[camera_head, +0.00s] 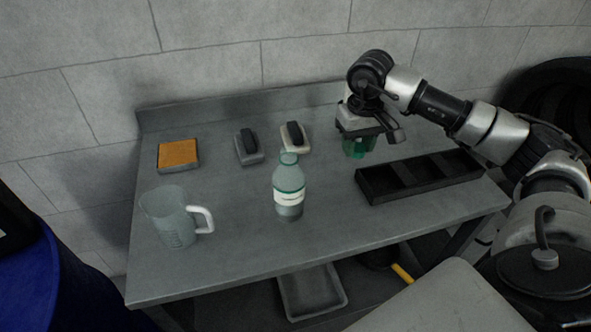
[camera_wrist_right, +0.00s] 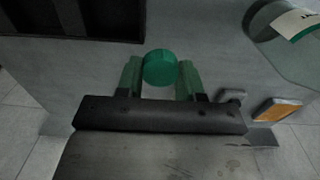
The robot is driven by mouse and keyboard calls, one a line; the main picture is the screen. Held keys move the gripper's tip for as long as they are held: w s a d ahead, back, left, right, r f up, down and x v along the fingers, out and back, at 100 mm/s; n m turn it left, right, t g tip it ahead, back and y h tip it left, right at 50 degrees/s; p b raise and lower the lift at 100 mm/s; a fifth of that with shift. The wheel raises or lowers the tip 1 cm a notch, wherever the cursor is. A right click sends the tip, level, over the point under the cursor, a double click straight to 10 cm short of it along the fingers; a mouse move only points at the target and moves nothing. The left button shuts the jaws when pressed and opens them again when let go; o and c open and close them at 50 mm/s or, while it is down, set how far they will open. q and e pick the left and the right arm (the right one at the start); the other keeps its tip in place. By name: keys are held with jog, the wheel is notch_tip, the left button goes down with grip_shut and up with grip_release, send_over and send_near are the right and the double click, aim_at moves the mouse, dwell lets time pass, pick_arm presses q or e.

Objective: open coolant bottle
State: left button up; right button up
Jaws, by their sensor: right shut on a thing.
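The coolant bottle (camera_head: 288,198), pale teal with a white label, stands upright near the middle of the bench. Its neck shows the same pale teal, with no green cap seen on it. Part of the bottle also shows at the upper right of the wrist view (camera_wrist_right: 296,27). My right gripper (camera_head: 358,150) is above the bench, to the right of the bottle and apart from it. Its green fingertips are shut on a round green cap (camera_wrist_right: 160,67). The height of the cap over the bench is hard to tell. My left gripper is not in view.
A black divided tray (camera_head: 415,176) lies close by my right gripper. A clear jug (camera_head: 172,220) stands front left on the bench (camera_head: 235,255). An orange pad (camera_head: 178,153) and two brushes, one grey (camera_head: 249,148) and one pale (camera_head: 295,138), lie behind. The front bench edge is clear.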

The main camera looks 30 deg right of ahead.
jog(key=p, duration=0.2)
send_over(306, 168)
jog(key=s+a, duration=0.2)
notch_tip(306, 168, down, 7)
jog(key=shift+d+r, duration=0.15)
notch_tip(306, 168, down, 4)
jog(key=shift+s+r, duration=0.1)
jog(key=shift+f, duration=0.4)
jog(key=o, duration=1)
jog(key=shift+r, duration=0.1)
jog(key=shift+r, duration=0.1)
